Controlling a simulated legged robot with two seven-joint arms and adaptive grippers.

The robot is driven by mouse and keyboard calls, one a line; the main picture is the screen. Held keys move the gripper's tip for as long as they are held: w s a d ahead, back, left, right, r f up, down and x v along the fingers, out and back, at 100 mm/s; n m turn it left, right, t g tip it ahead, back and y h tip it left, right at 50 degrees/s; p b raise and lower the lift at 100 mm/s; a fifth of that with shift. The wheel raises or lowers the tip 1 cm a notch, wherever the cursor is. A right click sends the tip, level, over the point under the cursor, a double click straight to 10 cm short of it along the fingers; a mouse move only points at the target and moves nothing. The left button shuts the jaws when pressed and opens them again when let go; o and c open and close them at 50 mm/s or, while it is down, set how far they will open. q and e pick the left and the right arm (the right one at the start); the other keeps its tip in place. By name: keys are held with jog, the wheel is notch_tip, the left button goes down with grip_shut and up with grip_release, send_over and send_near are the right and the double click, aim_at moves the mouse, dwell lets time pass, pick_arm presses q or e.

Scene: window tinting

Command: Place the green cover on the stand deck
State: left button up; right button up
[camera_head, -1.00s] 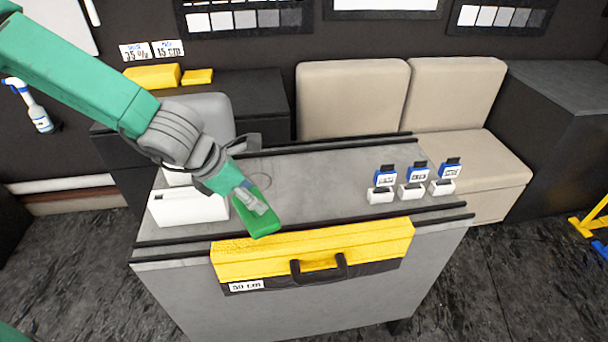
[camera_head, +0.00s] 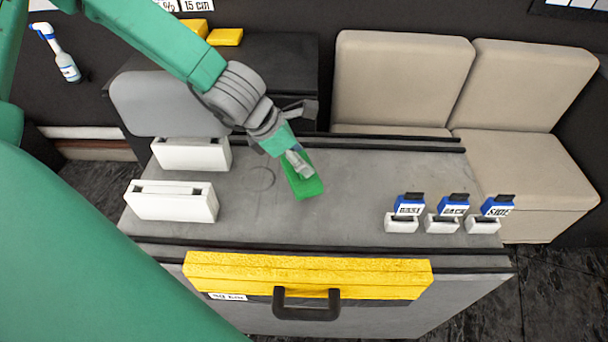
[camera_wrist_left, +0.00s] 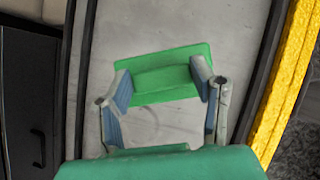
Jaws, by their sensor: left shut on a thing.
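The green cover (camera_head: 304,186) is a small flat green piece held in my left gripper (camera_head: 298,162) over the middle of the grey stand deck (camera_head: 360,200). In the left wrist view the cover (camera_wrist_left: 165,68) lies between the two fingers of my left gripper (camera_wrist_left: 163,85), with the grey deck behind it. The gripper is shut on the cover. I cannot tell whether the cover touches the deck or hangs just above it. A faint ring mark (camera_head: 260,178) shows on the deck left of the cover. My right gripper is not in view.
White slotted holders (camera_head: 190,155) and (camera_head: 172,202) stand at the deck's left. Blue labelled cards in white bases (camera_head: 453,215) stand at its right. Dark rails run along front and back.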

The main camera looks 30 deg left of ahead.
pick_arm(q)
jog(key=f, duration=0.3)
jog(key=f+b, duration=0.1)
jog(key=shift+w+d+f, duration=0.25)
jog(key=shift+w+f, duration=0.1)
jog(key=shift+f, duration=0.3)
jog(key=shift+a, duration=0.1)
jog(key=o, duration=1.2)
jog(key=shift+a, duration=0.1)
jog(key=shift+c, duration=0.2)
